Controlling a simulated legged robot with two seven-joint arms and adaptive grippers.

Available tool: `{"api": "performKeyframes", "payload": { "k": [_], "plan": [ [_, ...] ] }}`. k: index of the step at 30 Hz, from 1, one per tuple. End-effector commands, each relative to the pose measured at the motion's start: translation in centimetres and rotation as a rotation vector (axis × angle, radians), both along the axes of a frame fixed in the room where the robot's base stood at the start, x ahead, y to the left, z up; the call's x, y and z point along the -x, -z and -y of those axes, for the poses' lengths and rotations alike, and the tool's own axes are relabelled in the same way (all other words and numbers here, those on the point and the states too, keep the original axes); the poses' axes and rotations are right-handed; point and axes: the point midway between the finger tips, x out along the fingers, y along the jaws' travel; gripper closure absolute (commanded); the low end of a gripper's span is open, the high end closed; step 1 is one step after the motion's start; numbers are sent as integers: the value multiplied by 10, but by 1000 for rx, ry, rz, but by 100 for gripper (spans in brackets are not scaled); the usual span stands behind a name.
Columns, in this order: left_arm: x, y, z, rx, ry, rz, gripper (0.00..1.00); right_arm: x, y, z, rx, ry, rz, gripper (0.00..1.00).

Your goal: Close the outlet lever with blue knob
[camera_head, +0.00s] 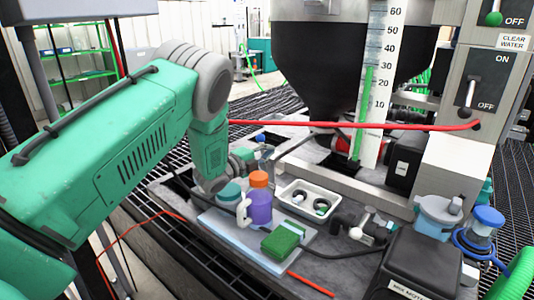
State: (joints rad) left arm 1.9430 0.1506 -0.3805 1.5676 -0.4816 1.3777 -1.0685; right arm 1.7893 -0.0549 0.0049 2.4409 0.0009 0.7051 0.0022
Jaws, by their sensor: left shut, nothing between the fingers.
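A small blue knob (260,138) shows near the base of the black hopper, left of centre. I take it to be the outlet lever's knob; the lever's shaft and angle are too small and covered to make out. My left arm comes in from the left and bends down at the wrist. My left gripper (264,158) is small and partly hidden in the picture, close to the blue knob and just below it. It is shut with nothing held; whether it touches the lever I cannot tell. My right gripper is not in view.
A white tote (308,201) stands behind. A switch panel (482,80) and blue-lidded jar (487,218) stand right.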

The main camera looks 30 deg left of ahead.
Motion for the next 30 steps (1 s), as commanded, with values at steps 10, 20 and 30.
{"api": "performKeyframes", "payload": {
  "k": [10,20,30],
  "plan": [
    [-1,1,-26,270,-3,-19,100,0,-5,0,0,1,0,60],
    [-3,4,-43,576,-4,-44,100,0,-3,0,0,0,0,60],
    [-4,14,-60,608,-2,-49,100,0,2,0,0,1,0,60]
  ]
}}
